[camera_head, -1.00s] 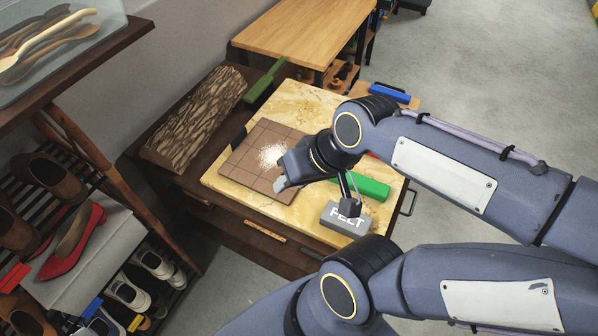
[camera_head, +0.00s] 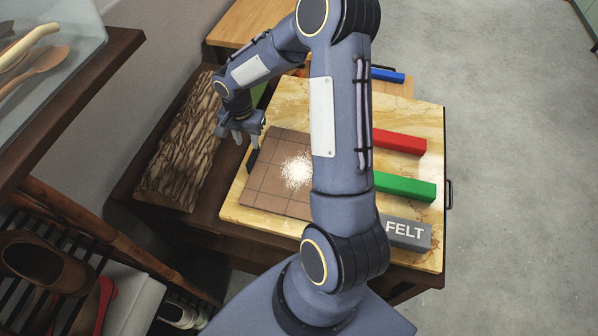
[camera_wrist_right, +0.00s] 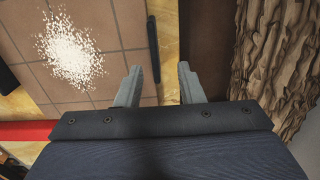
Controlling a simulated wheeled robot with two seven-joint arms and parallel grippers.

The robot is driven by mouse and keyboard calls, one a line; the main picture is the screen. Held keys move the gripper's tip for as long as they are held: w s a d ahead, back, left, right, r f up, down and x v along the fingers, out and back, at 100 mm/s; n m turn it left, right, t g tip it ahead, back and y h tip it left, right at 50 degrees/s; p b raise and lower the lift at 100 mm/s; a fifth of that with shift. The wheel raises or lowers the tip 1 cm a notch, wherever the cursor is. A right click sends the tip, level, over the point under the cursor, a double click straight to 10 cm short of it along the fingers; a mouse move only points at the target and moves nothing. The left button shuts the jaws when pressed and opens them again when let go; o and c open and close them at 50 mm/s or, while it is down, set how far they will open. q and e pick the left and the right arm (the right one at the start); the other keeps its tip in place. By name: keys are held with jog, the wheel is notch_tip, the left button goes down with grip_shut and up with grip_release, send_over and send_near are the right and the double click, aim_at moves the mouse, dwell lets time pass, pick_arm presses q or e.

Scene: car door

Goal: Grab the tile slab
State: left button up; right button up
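The tile slab (camera_head: 262,200) is a brown grid of square tiles with a patch of white powder on it. It lies flat on the yellowish marble-like top (camera_head: 240,215), partly hidden by my right arm. It also shows at upper left in the right wrist view (camera_wrist_right: 110,25). A short black bar (camera_wrist_right: 152,50) stands along its edge. My right gripper (camera_head: 242,142) is at the slab's far left edge. In the right wrist view its two fingers (camera_wrist_right: 159,70) are apart, with nothing held between them; the black bar lies in line with the gap. My left gripper is not in view.
A bark-covered slab (camera_head: 180,160) lies left of the gripper. Red (camera_head: 400,142), green (camera_head: 405,186) and blue (camera_head: 387,75) bars and a grey FELT block (camera_head: 407,233) lie to the right. A shelf with shoes (camera_head: 45,258) stands at lower left.

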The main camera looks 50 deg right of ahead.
aim_at(252, 153)
jog(key=f, duration=0.3)
jog(key=f+p, duration=0.1)
jog(key=f, duration=0.1)
jog(key=shift+s+d+f, duration=0.2)
jog(key=shift+s+f, duration=0.1)
jog(key=shift+s, duration=0.1)
jog(key=shift+f, duration=0.5)
grip_shut()
jog(key=shift+r, duration=0.1)
dwell(0.5)
